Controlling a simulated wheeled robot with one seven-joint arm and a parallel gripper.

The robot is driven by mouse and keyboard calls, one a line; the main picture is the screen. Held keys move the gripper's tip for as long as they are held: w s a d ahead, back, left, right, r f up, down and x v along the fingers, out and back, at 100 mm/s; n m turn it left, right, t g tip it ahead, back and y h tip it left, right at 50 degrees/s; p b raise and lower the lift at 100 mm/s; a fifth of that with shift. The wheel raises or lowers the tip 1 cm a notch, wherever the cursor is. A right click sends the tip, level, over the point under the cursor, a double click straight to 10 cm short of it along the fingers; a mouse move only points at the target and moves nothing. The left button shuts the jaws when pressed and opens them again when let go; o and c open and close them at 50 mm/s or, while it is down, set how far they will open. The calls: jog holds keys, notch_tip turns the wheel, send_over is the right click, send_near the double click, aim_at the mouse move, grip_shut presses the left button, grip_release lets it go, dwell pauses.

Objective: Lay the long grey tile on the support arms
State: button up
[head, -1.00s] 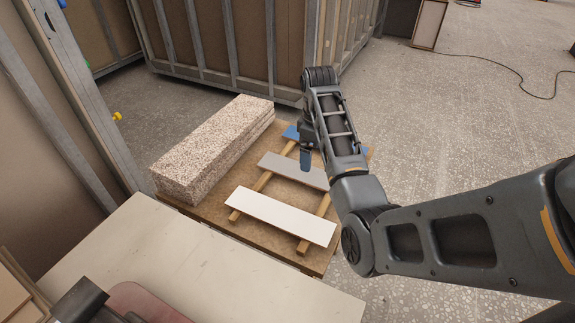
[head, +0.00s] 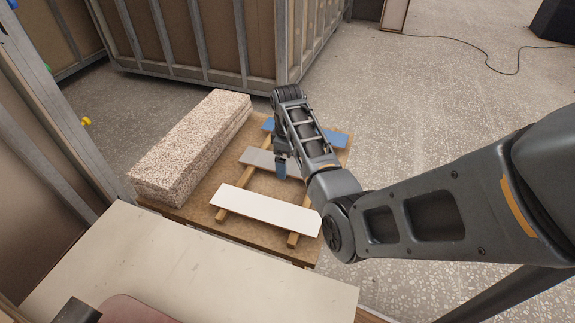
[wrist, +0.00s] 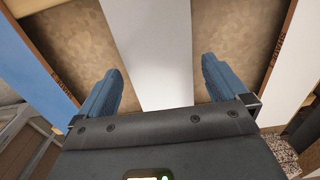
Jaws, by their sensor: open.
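The long grey tile (head: 257,158) lies flat across two wooden battens (head: 228,193), between a white tile and a blue tile. My gripper (head: 281,168) points down at the grey tile, and the arm hides part of the tile's right side. In the wrist view, the open gripper (wrist: 162,72) has one finger on each side of a pale grey strip, the grey tile (wrist: 152,50), with gaps on both sides. Nothing is held. Whether the fingertips reach down to the tile's level cannot be told. I cannot make out the support arms.
The white tile (head: 265,208) lies nearer and the blue tile (head: 335,138) farther. A speckled block stack (head: 190,148) stands left on the brown board (head: 200,205). A pale tabletop (head: 190,268) fills the front. Framed panels stand behind; open floor lies right.

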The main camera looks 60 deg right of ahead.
jog(key=shift+c, duration=0.3)
jog(key=c, duration=1.2)
jog(key=shift+r, duration=0.15)
